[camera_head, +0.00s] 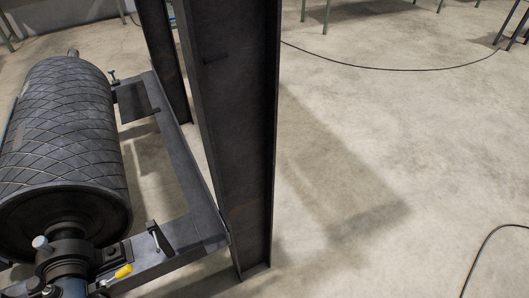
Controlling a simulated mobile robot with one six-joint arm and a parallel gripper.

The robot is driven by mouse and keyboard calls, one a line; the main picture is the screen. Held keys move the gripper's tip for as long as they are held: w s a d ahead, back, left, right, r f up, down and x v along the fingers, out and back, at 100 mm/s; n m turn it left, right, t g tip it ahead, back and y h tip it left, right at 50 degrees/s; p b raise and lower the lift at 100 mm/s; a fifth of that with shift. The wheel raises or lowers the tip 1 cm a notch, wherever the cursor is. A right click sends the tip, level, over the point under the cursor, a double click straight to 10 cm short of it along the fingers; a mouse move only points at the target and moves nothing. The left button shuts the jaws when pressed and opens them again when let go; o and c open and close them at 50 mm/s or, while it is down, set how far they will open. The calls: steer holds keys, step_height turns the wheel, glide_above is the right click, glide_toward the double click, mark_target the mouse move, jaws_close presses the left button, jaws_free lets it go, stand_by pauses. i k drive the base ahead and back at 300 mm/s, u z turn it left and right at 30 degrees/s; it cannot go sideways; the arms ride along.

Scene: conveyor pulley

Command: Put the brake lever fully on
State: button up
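No lever in view is clearly the brake lever. A small handle with a yellow grip (123,271) sticks out to the right beside the bearing housing (66,262) at the bottom left; I cannot tell whether it is the brake lever. Its lower end is close to the picture's bottom edge. A small dark-and-silver screw piece (160,239) stands upright on the frame near it. The large dark pulley drum (62,135) with a diamond-grooved surface lies in the frame at the left. My gripper is not in view.
A dark steel frame (178,150) runs beside the drum. A tall dark steel column (237,130) stands right of it, with another behind. Black cables (400,69) lie on the concrete floor. The floor at the right (440,150) is mostly clear. Thin legs show at the back.

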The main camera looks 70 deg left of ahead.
mark_target(127, 269)
steer(key=u, duration=0.05)
steer(key=i, duration=0.35)
steer(key=u, duration=1)
steer(key=k, duration=0.1)
steer(key=u, duration=3.2)
steer(key=i, duration=0.5)
steer(key=u, duration=0.2)
steer(key=k, duration=0.5)
steer(key=z, duration=0.15)
